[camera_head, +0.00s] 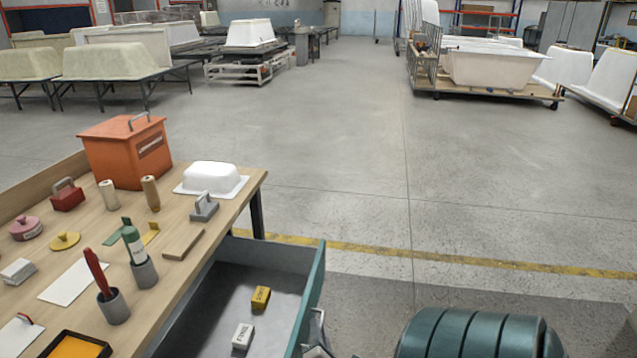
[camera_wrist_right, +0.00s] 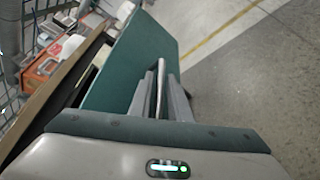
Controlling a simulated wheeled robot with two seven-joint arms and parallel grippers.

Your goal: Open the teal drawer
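The teal drawer (camera_head: 316,285) stands pulled well out from under the wooden workbench, its grey inside in plain view. A yellow block (camera_head: 261,298) and a white block (camera_head: 243,336) lie in it. My right gripper (camera_head: 318,338) is at the outer side of the drawer front, partly cut off by the lower edge. In the right wrist view the teal front (camera_wrist_right: 122,65) is just left of my fingers (camera_wrist_right: 163,98), which are closed about the grey handle bar (camera_wrist_right: 162,72). My left gripper is not in view.
Tub shells stand far behind.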

